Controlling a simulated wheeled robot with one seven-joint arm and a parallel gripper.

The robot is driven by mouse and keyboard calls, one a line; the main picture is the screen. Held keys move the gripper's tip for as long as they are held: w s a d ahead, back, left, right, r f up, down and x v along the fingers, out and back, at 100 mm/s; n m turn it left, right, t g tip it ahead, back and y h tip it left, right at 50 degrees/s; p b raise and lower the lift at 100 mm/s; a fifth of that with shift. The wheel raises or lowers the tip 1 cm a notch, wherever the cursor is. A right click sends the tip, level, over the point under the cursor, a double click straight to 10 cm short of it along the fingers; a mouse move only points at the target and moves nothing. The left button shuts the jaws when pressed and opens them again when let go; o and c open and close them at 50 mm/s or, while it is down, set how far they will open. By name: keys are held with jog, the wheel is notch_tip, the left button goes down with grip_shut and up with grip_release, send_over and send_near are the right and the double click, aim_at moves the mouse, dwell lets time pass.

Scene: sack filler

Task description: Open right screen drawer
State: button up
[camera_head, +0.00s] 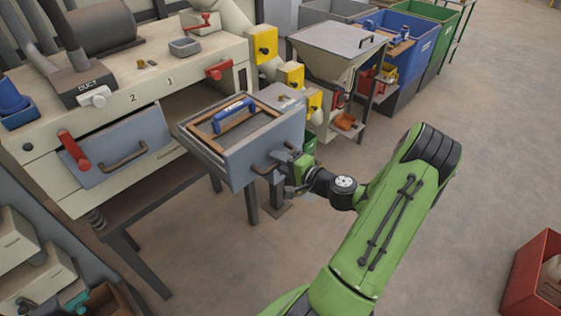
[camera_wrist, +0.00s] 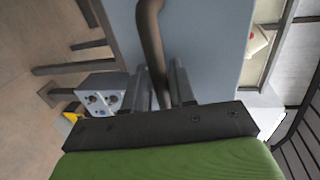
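The right screen drawer (camera_head: 240,150), under the number 1, stands well out from the machine body. A wood-framed screen (camera_head: 212,139) and a blue-handled tool (camera_head: 233,115) lie in it. Its dark bar handle (camera_head: 264,171) is on the grey-blue front. My gripper (camera_head: 280,176) is at that front, at the handle. In the wrist view, the handle (camera_wrist: 151,35) runs between the two fingers of my gripper (camera_wrist: 161,82), which appear closed around it. The left drawer (camera_head: 118,148), under the number 2, is in its slot with its own handle.
A hopper (camera_head: 335,60) and a blue bin (camera_head: 405,45) stand behind. A red crate (camera_head: 535,275) is at the lower right. The floor between is clear.

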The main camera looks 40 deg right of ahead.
jog(key=shift+o, duration=1)
jog(key=s+r, duration=0.3)
jog(key=s, duration=1.2)
jog(key=shift+s+d, duration=0.15)
jog(key=shift+s, duration=0.05)
jog(key=w+a+n+g+y, duration=0.25)
jog(key=a+n+g, duration=0.25)
jog(key=a, duration=0.3)
jog(key=w+a+n+g+y, duration=0.2)
jog(key=w+a+n+g, duration=0.25)
jog(key=a, duration=0.35)
jog(key=s+a+r+n+h, duration=0.5)
jog(key=s+a+r+n, duration=0.3)
jog(key=s+a+r, duration=0.1)
jog(key=shift+s+a+r+g, duration=0.35)
jog(key=shift+a+r, duration=0.5)
jog(key=shift+r, duration=0.1)
